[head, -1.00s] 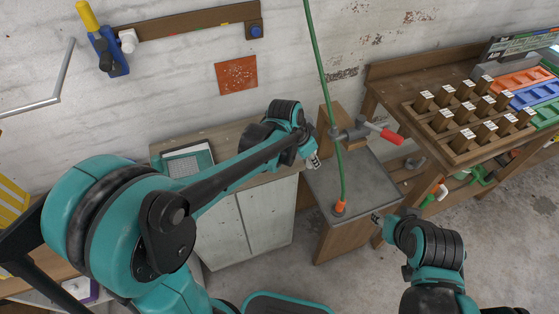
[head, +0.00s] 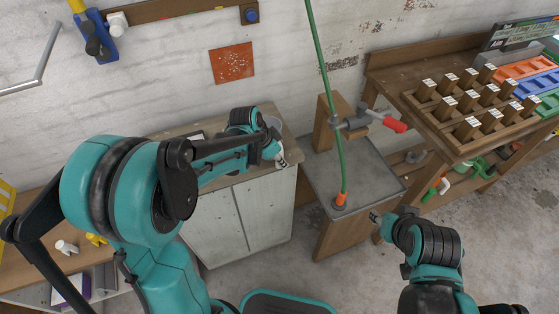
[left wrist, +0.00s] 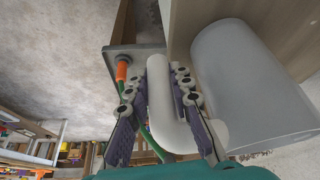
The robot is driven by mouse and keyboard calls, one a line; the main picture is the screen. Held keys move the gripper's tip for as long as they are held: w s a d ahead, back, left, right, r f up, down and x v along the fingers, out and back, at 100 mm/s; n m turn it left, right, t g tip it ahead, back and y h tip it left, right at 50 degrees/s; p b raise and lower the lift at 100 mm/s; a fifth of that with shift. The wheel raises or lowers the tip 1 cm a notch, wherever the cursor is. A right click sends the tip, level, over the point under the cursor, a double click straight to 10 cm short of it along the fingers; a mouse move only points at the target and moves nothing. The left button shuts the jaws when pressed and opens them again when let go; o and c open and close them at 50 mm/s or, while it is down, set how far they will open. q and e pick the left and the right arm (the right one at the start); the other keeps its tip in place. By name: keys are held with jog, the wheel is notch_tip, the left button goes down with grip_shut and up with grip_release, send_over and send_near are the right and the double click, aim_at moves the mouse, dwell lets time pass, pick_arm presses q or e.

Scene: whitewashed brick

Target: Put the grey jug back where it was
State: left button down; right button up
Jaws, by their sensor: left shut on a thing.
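The grey jug (left wrist: 250,90) fills the right of the left wrist view, its pale handle (left wrist: 162,105) towards my gripper. My left gripper (left wrist: 157,88) is shut on this handle, one finger on each side. In the head view the left gripper (head: 281,157) is at the right end of the wooden top of the white cabinet (head: 235,222). The jug is mostly hidden there behind my wrist. I cannot tell whether the jug touches the top. My right gripper (head: 376,217) is by the front right of the metal-topped stand; its fingers are too small to read.
The metal-topped stand (head: 365,185) is right of the cabinet, with a green hose (head: 338,130) and a red-handled clamp (head: 360,122). A workbench with wooden blocks (head: 468,105) stands at the right. The brick wall closes the back.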

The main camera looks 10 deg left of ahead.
pick_arm(q)
jog(key=c, duration=1.3)
grip_release()
jog(key=shift+f, duration=0.1)
jog(key=shift+c, duration=0.2)
jog(key=shift+r, duration=0.2)
jog(key=p+v, duration=0.4)
jog(key=v, duration=0.7)
jog(key=s+a+r+n+t+y, duration=0.1)
jog(key=s+n+t, duration=0.1)
jog(key=s+n, duration=0.2)
jog(key=s+a+r+n+t+y, duration=0.1)
jog(key=s+n, duration=0.3)
jog(key=s, duration=0.7)
jog(key=shift+s+r+n+t+y, duration=0.35)
jog(key=shift+r+y, duration=0.25)
jog(key=shift+r, duration=0.2)
